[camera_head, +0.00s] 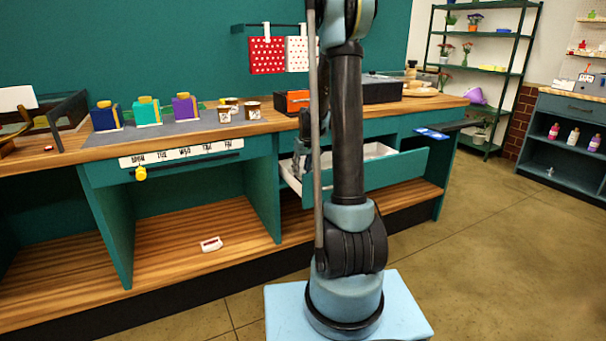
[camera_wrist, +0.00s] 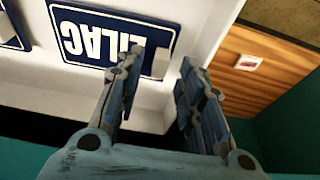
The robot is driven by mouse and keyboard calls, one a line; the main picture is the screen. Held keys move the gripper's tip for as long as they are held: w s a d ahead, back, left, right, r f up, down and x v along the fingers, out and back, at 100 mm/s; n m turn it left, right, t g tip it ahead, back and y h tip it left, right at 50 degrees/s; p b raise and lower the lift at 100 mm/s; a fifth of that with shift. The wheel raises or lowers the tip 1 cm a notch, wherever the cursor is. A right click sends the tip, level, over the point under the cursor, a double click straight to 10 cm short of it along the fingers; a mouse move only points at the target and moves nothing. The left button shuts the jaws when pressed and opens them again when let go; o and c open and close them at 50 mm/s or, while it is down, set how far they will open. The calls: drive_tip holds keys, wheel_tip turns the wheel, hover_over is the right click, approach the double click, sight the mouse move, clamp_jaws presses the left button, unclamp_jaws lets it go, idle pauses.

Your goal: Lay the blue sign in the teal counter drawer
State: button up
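A blue sign with white LILAC lettering (camera_wrist: 105,38) lies flat on the white floor of the open teal drawer in the wrist view. It appears upside down there. The teal counter drawer (camera_head: 405,169) is pulled out, and my arm hides part of it in the head view. My gripper (camera_wrist: 162,58) is open above the drawer, its fingertips apart at the sign's right end. A small white block shows between the fingers. In the head view my gripper (camera_head: 301,152) is small and partly hidden at the drawer's left end.
Part of another blue piece (camera_wrist: 10,28) shows at the wrist view's left edge. A blue flat piece (camera_head: 432,133) lies at the counter's right front. A red and white item (camera_head: 211,244) lies on the wooden lower shelf. Colored boxes stand on the counter's left. The floor at right is clear.

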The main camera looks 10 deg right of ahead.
drive_tip(key=a+v, duration=0.1)
drive_tip(key=v, duration=0.9)
drive_tip(key=s+r, duration=0.3)
drive_tip(key=s, duration=0.8)
drive_tip(key=s+f+m, duration=0.1)
drive_tip(key=s+f, duration=0.2)
drive_tip(key=s, duration=0.7)
drive_tip(key=s+d+f+m, duration=0.1)
drive_tip(key=s+f, duration=0.1)
drive_tip(key=s, duration=0.8)
drive_tip(key=s+f+m+h, duration=0.1)
drive_tip(key=s+f, duration=0.2)
drive_tip(key=s, duration=0.7)
drive_tip(key=shift+d+f+g, duration=0.3)
drive_tip(key=shift+f, duration=0.05)
